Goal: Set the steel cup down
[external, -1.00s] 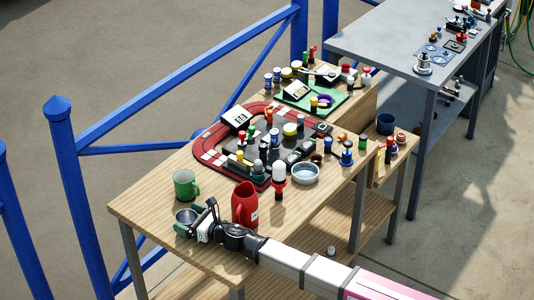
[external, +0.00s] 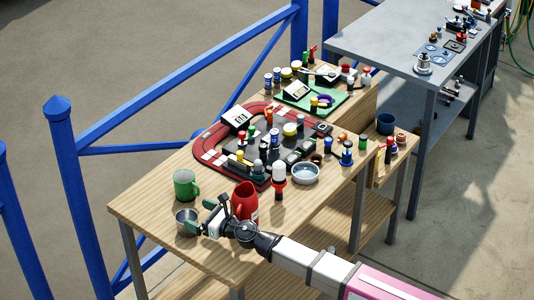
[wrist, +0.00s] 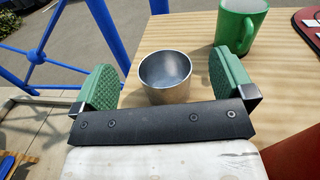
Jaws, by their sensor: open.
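The steel cup (external: 186,222) stands upright on the wooden table near its left front edge. In the wrist view the steel cup (wrist: 166,78) is empty and sits ahead of my gripper, between the lines of the two green finger pads. My gripper (external: 198,217) is open, with its fingers just right of the cup in the external view. In the wrist view my gripper (wrist: 163,85) shows a gap between each pad and the cup wall.
A green mug (external: 185,186) stands just behind the cup. A red pitcher (external: 245,203) stands close beside my wrist. A red-edged board (external: 207,152) with many small items fills the table further back. The table's left front corner (external: 135,209) is bare.

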